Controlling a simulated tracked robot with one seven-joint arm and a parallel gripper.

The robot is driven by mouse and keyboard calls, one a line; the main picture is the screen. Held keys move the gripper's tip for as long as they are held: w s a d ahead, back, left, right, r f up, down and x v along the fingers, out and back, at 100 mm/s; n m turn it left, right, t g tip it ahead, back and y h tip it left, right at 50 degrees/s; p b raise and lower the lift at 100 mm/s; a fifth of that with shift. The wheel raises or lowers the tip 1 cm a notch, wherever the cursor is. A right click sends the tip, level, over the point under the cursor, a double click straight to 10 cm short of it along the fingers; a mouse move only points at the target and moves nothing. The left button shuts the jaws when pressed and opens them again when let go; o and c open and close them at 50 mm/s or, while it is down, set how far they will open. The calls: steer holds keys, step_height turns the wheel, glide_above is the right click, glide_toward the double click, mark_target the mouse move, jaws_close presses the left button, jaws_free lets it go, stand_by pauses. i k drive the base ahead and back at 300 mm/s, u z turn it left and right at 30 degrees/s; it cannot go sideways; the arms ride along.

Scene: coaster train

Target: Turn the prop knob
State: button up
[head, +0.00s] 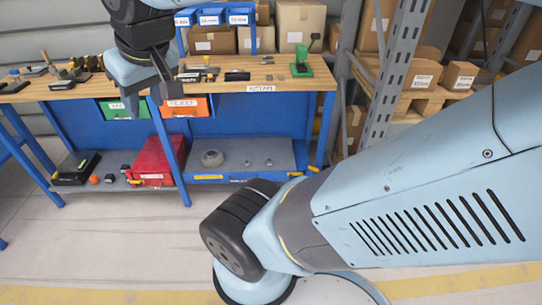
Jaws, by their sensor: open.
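My gripper (149,94) hangs from the top of the head view, in front of the left part of the workbench (262,88). Its two dark fingers point down, apart, with nothing seen between them. I cannot make out for certain a thing that is the prop knob. A green device with a dark upright lever (302,63) stands on the right end of the bench top. My gripper touches neither of these. It hides part of the bench top and its back.
Tools (62,70) lie at the bench's left end. Green (124,108) and orange (184,106) bins hang under the top. A shelving rack (394,75) with cardboard boxes (460,75) stands at right. Open floor (110,235) lies in front. My arm covers the lower right.

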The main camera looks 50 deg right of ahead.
mark_target(313, 169)
steer(key=u, duration=0.6)
steer(key=k, duration=1.7)
steer(key=z, duration=1)
steer(key=i, duration=1.3)
steer(key=u, duration=0.05)
